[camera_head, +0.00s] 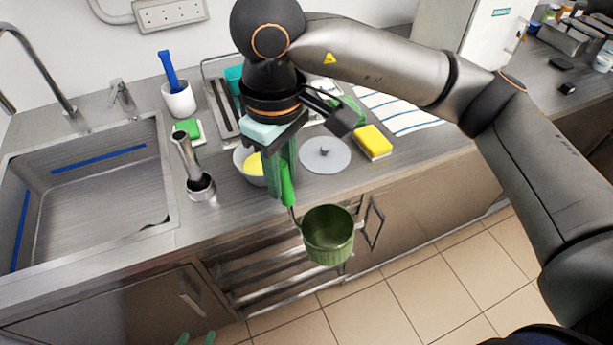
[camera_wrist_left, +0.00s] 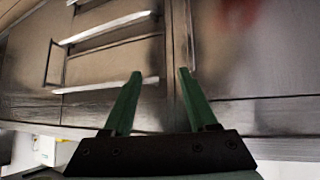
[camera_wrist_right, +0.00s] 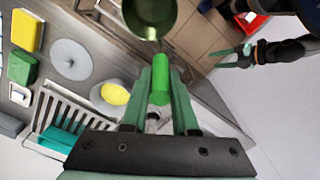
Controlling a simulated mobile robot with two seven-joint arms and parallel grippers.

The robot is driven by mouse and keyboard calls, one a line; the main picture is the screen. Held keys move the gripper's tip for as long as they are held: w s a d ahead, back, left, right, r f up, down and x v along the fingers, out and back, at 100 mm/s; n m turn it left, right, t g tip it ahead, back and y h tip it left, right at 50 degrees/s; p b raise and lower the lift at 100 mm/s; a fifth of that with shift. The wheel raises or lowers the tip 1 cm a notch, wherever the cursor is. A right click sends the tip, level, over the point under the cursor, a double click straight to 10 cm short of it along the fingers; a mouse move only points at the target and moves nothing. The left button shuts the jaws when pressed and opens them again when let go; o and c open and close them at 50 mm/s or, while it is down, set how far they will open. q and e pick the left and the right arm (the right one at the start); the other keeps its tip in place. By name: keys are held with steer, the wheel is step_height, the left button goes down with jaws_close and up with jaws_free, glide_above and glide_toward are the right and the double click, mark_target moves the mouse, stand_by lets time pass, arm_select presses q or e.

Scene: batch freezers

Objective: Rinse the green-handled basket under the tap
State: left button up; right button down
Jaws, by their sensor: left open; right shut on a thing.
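The green-handled basket (camera_head: 328,236) is a round dark green vessel. It hangs in the air in front of the counter edge, opening upward. My right gripper (camera_head: 283,178) is shut on its bright green handle (camera_head: 287,186). The right wrist view shows the handle (camera_wrist_right: 160,82) between the fingers and part of the basket (camera_wrist_right: 152,14) beyond. The tap (camera_head: 50,75) is a tall curved metal spout at the far left, beside the sink (camera_head: 100,200). My left gripper (camera_wrist_left: 155,100) is open and empty, low before the cabinet; its fingertips show at the head view's bottom edge (camera_head: 196,338).
On the counter are a metal stick tool (camera_head: 188,160), a white cup (camera_head: 180,100) with a blue-handled brush, a bowl (camera_head: 243,160), a grey lid (camera_head: 325,155) and a yellow sponge (camera_head: 373,142). A towel-rail-like rack (camera_head: 280,270) lies below the counter.

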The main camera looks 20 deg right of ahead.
steer(key=shift+a+r, duration=0.2)
arm_select(q)
steer(key=w+d+r+m+t+h, duration=0.1)
steer(key=w+d+r+t+h, duration=0.15)
steer(key=w+r, duration=0.45)
steer(key=m+g+h, duration=0.3)
steer(key=m+h, duration=0.5)
steer(key=h, duration=0.3)
glide_toward(282, 199)
steer(key=x, duration=1.1)
steer(key=shift+r, duration=0.1)
jaws_close()
